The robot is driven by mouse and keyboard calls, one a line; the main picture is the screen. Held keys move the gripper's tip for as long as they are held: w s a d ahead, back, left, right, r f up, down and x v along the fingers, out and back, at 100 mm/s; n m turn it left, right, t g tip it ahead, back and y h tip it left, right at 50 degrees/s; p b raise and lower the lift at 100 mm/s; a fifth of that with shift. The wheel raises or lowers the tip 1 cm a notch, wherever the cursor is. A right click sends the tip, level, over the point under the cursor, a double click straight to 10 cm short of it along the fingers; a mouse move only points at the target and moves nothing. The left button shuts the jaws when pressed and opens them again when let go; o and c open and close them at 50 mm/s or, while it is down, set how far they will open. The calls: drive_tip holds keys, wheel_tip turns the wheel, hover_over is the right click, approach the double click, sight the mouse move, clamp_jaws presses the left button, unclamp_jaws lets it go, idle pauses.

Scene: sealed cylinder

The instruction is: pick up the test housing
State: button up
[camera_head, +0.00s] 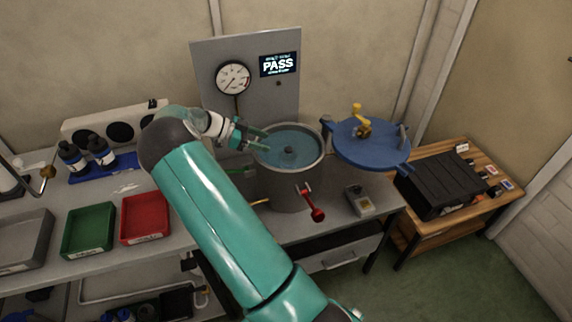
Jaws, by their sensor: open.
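A small dark object (288,150), which looks like the test housing, sits within the blue water of the round grey tank (290,185). Its details are too small to make out. My gripper (264,140) is open at the left part of the tank opening, to the left of the dark object. Its fingers point right toward the object, with a visible gap between them and it. I cannot tell whether the fingertips are in the water. The tank's blue lid (368,148) is swung open to the right.
A panel behind the tank holds a gauge (233,78) and a display (279,65) reading PASS. A red-handled lever (314,205) is on the tank's front. Green (89,230) and red (146,217) trays lie left. A black case (441,183) sits on a wooden side table.

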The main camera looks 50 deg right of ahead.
sight(286, 148)
drive_tip(key=x, duration=0.8)
drive_tip(key=shift+s, duration=0.2)
clamp_jaws()
drive_tip(key=shift+w, duration=0.1)
